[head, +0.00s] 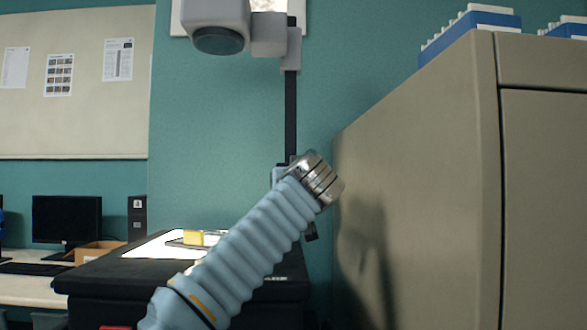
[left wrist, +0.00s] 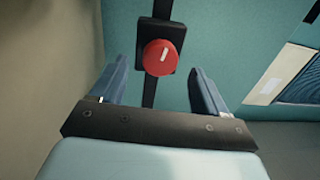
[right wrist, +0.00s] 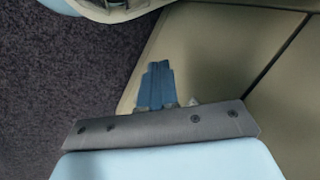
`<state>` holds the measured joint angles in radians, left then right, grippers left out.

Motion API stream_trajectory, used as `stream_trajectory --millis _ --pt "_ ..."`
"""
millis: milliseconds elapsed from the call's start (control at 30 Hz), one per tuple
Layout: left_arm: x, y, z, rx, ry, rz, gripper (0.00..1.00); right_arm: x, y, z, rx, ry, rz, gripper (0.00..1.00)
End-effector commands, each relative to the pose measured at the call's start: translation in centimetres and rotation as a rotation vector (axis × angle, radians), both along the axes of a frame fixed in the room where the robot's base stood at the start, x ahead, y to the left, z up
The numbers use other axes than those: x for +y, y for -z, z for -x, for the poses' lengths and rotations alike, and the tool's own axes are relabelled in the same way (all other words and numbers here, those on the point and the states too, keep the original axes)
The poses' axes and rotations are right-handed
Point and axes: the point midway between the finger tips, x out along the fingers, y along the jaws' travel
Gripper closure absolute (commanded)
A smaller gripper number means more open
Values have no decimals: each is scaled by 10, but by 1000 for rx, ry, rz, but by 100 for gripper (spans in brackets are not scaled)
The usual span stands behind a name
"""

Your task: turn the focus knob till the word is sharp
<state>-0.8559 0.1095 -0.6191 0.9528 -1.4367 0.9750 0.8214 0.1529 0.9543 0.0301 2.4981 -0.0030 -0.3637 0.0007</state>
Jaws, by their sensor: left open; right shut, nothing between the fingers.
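The red focus knob (left wrist: 160,57) has a white mark pointing nearly straight up in the left wrist view. It sits on a black block (left wrist: 172,30) on the projector's dark post (head: 291,110). My left gripper (left wrist: 160,68) is open, its blue fingers on either side of the knob and apart from it. In the head view my left arm hides the knob and most of that gripper. The projector head (head: 218,28) is at the top of the head view. My right gripper (right wrist: 158,68) is shut and empty. No readable word shows.
A beige cabinet (head: 420,170) stands close right of my left arm, with blue-and-white racks (head: 470,32) on top. The projector's black base (head: 90,280) has a bright stage (head: 150,246) with a yellow item (head: 193,238). A monitor (head: 66,220) stands at left.

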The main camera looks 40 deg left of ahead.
Motion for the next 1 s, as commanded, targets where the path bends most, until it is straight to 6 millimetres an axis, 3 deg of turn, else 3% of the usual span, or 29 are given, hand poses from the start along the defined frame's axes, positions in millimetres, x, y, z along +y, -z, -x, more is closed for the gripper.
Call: stream_trajectory --millis 133,533,900,1000 --pt "14 -3 -15 3 -1 -1 25 0 -16 0 0 -1 -1 100" --pt "21 1 -21 -1 1 1 25 0 -18 0 1 -3 -1 100" --pt "20 0 -21 0 1 0 80 0 -18 0 1 -3 -1 100" --pt "21 2 -21 -9 0 9 81 0 -15 0 1 -3 -1 100"
